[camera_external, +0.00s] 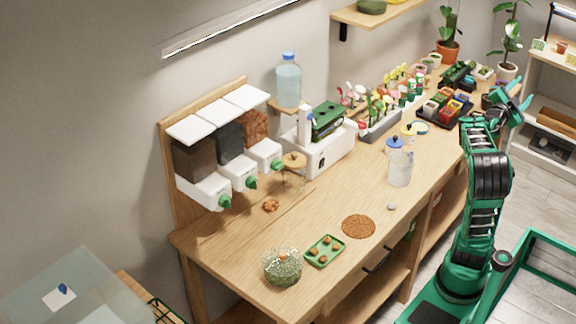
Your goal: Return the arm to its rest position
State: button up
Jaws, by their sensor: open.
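My green and black arm stands at the right, beside the right edge of the wooden workbench (330,200). It rises from its base and bends at the top, with the upper part near the bench's far right end. My gripper (521,96) is at the upper right, its teal fingers apart and nothing seen between them. It is small in this view, and its height above the bench is hard to tell.
Three dispensers (225,150) stand at the left. A glass terrarium (283,267) and green tray (324,251) are at the front. A shelf (552,140) stands at the far right.

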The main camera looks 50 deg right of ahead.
jog(key=w+a+f+n+t+y, duration=0.1)
jog(key=w+a+f+n+y, duration=0.2)
jog(key=f, duration=0.4)
jog(key=w+a+f+n+t+y, duration=0.2)
jog(key=w+f+n+y, duration=0.15)
jog(key=f, duration=0.35)
jog(key=w+a+f+n+t+y, duration=0.1)
jog(key=w+a+f+n+y, duration=0.15)
jog(key=f, duration=0.55)
jog(key=a+f+n+g+y, duration=0.1)
jog(key=a+f+n+y, duration=0.4)
jog(key=a, duration=0.6)
jog(key=a+f+n+g+y, duration=0.1)
jog(key=a+f+n+y, duration=0.4)
jog(key=a, duration=0.6)
jog(key=shift+s+a+f+n+y, duration=0.15)
jog(key=shift+s+f+n+y, duration=0.25)
jog(key=shift+f+n, duration=0.35)
jog(key=shift+w+f+g, duration=0.25)
jog(key=shift+w+g, duration=0.05)
jog(key=shift+w, duration=0.25)
